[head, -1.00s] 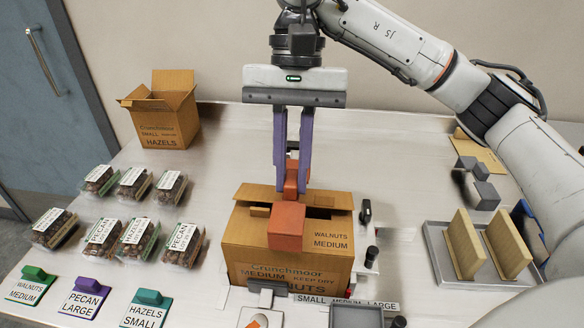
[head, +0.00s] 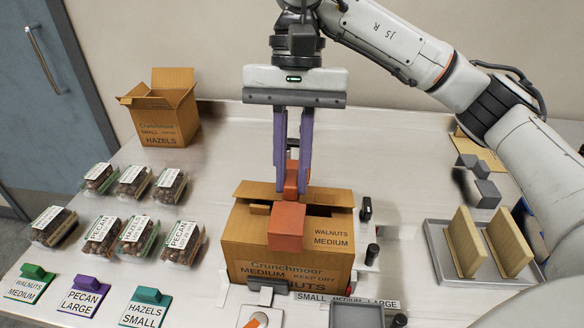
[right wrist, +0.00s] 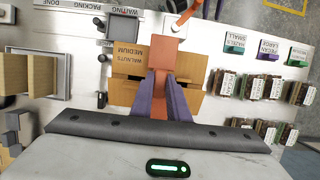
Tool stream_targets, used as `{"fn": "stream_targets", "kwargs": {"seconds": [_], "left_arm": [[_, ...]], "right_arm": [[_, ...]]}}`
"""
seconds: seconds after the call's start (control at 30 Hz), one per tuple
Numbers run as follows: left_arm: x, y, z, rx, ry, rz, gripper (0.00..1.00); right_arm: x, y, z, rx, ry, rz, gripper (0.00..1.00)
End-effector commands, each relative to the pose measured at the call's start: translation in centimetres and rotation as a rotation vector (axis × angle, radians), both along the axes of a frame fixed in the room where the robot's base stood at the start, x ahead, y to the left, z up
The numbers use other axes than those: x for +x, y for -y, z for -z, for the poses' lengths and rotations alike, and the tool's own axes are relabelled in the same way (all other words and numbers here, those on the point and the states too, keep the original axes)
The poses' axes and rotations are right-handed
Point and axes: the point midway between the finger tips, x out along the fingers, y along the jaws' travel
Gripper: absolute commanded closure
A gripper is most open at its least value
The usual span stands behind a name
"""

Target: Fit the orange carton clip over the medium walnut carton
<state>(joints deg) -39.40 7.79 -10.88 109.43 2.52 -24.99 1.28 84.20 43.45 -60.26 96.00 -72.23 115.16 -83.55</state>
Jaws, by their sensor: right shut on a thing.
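The medium walnut carton (head: 240,232), brown cardboard printed "WALNUTS MEDIUM", stands at the front middle of the table with its top flaps partly raised. The orange carton clip (head: 286,228) hangs over its near top edge, its broad part against the front face. My right gripper (head: 291,188) is shut on the clip's upright part, directly above the carton. In the right wrist view the clip (right wrist: 163,50) lies between the purple fingers, over the carton (right wrist: 122,92). Whether the clip is pressed fully down is hard to tell. My left gripper is not in view.
A small hazels carton (head: 166,120) stands open at the back left. Several clamshell trays (head: 132,182) and label cards (head: 86,297) lie on the left. A grey tray (head: 440,262) with two tan boards is on the right. Dark posts (head: 366,210) stand right beside the walnut carton.

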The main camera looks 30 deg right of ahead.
Motion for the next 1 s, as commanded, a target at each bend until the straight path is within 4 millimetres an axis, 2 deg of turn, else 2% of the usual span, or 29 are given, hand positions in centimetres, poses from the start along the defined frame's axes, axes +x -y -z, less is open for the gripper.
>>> {"fn": "stream_targets", "kwargs": {"seconds": [1.0], "left_arm": [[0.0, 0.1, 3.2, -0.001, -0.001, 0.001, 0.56]], "right_arm": [[0.0, 0.0, 3.8, 0.0, 0.0, -0.001, 1.0]]}}
